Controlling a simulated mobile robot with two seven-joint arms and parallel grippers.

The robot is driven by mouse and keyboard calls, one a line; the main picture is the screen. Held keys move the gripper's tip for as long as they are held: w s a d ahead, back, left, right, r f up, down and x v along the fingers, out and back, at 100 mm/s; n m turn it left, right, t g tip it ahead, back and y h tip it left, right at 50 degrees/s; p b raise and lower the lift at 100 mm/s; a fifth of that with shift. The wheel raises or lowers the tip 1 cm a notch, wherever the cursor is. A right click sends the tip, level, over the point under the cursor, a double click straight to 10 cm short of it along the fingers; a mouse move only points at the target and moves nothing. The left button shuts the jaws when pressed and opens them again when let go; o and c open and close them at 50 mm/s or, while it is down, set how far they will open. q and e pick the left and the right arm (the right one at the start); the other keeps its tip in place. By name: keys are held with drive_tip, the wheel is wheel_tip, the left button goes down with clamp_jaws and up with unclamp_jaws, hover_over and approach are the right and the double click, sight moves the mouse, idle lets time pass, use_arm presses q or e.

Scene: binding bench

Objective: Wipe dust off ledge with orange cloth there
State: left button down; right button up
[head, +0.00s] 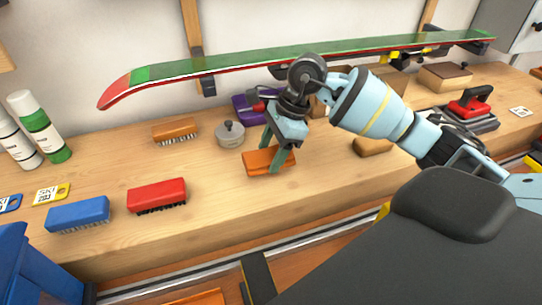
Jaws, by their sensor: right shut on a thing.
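The orange cloth (255,163) lies flat and folded on the wooden bench top (225,210), near the middle of the head view. My right gripper (270,157) comes down over it from the upper right and is shut on the cloth, with its green fingers covering part of it. The bench top is the ledge-like surface under the cloth. I cannot make out any dust on it. My left gripper is not in view.
A red brush (157,195), a blue brush (78,214) and an orange brush (175,130) lie left of the cloth. A grey lidded tin (230,136) stands close behind it. Bare wood lies in front of the cloth.

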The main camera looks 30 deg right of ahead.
wheel_tip(320, 180, up, 2)
drive_tip(key=shift+d+r+p, duration=0.1)
drive_tip(key=shift+d+p, duration=0.05)
drive_tip(key=shift+p, duration=0.15)
drive_tip(key=shift+r+p, duration=0.35)
drive_tip(key=shift+r, duration=0.35)
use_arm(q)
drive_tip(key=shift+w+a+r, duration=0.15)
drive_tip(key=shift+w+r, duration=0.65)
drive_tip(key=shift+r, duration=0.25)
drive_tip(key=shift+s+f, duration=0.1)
use_arm(e)
drive_tip(key=shift+f, duration=0.1)
